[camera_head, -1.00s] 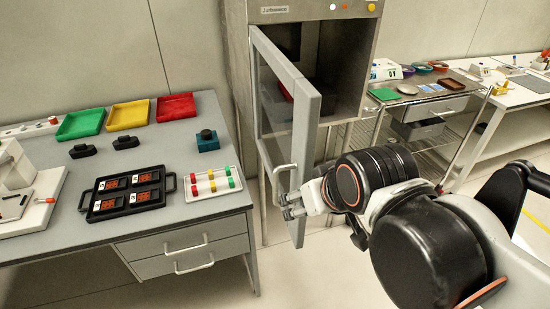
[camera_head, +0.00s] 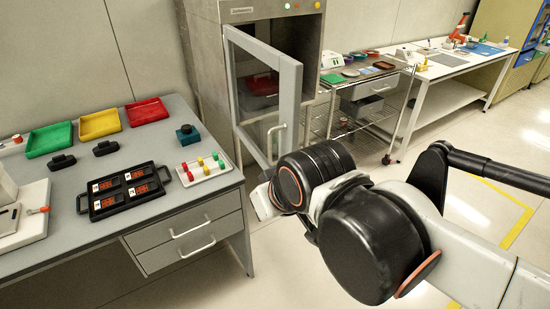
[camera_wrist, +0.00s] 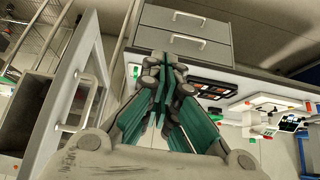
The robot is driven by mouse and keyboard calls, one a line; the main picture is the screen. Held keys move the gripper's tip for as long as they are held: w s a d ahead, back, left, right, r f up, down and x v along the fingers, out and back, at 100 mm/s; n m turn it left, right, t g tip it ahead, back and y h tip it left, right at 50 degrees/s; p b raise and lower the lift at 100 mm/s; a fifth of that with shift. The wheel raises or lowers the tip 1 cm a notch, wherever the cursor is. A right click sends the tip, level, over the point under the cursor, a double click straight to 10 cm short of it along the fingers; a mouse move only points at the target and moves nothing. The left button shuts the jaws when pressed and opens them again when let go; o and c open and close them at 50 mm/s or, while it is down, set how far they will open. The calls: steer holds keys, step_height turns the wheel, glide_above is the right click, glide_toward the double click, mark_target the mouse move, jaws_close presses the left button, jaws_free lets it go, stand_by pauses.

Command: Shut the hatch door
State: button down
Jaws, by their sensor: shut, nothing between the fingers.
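The hatch door (camera_head: 262,92), a grey frame around a clear pane, stands partly open on the steel cabinet (camera_head: 205,85), hinged at its left side. Its handle (camera_head: 276,141) is low near the free edge. In the wrist view the door (camera_wrist: 93,62) and its handle (camera_wrist: 78,103) are left of my gripper. My gripper (camera_wrist: 163,62) is shut and empty, apart from the handle, with the desk drawers ahead of it. In the head view it is low in front of the door, its fingers mostly hidden by my wrist.
The grey desk (camera_head: 110,215) is left of the cabinet, with coloured trays, a black tray (camera_head: 125,190) and a white rack (camera_head: 203,170) on it. A wire cart (camera_head: 345,120) stands right of the cabinet. Open floor lies at the right.

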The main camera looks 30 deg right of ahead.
steer(key=w+d+r+n+g+h+p, duration=0.3)
steer(key=w+r+n+g+h+p, duration=0.4)
steer(key=n+p, duration=0.8)
steer(key=n+h, duration=0.2)
steer(key=n, duration=0.1)
glide_toward(291, 152)
steer(key=shift+x, duration=3.55)
steer(key=shift+d, duration=0.1)
